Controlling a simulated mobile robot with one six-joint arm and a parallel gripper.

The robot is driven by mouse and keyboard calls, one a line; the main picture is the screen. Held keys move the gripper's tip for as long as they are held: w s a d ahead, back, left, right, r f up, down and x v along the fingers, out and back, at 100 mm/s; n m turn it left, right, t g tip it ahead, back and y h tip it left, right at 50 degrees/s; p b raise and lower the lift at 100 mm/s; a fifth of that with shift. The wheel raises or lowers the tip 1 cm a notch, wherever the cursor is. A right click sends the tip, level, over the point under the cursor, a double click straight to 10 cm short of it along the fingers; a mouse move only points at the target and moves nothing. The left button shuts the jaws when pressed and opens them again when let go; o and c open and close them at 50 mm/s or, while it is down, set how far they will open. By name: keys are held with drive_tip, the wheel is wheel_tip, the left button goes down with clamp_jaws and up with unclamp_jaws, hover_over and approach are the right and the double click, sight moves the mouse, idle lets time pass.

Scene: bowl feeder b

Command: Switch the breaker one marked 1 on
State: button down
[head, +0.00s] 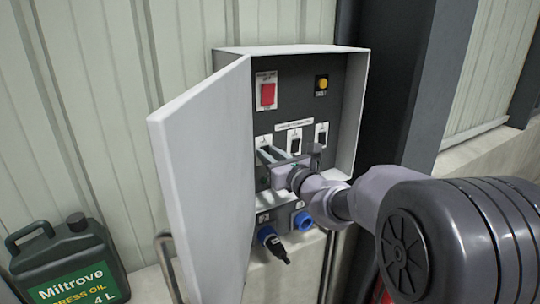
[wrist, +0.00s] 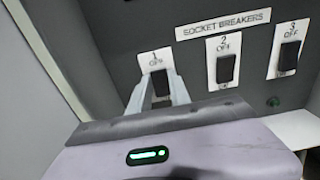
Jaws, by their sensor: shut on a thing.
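Breaker 1 (wrist: 160,84) is a black rocker on a white plate marked "1 OFF", leftmost of the row under the "SOCKET BREAKERS" label in the wrist view. My gripper (wrist: 161,88) is at this breaker, its two grey fingers on either side of the black rocker. The fingers are shut on it and hide its lower part. In the head view my gripper (head: 268,152) reaches into the open grey box and covers much of the breaker 1 plate (head: 262,141).
Breaker 2 (wrist: 227,68) and breaker 3 (wrist: 288,57) sit to the right. The box door (head: 205,180) stands open at the left. A red switch (head: 267,94) and yellow button (head: 322,83) are above; blue sockets (head: 302,222) are below. An oil can (head: 68,262) stands lower left.

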drive_tip(key=t+y+b, duration=0.1)
drive_tip(key=b, duration=0.4)
drive_tip(key=t+b, duration=0.1)
drive_tip(key=b, duration=0.4)
drive_tip(key=shift+f+y, duration=0.3)
drive_tip(key=shift+y, duration=0.1)
drive_tip(key=c, duration=1.2)
unclamp_jaws()
drive_tip(key=shift+s+d+f+b, duration=0.1)
drive_tip(key=shift+b, duration=0.2)
drive_tip(key=b+v, duration=0.2)
drive_tip(key=v, duration=1.5)
drive_tip(key=shift+s+f, duration=0.15)
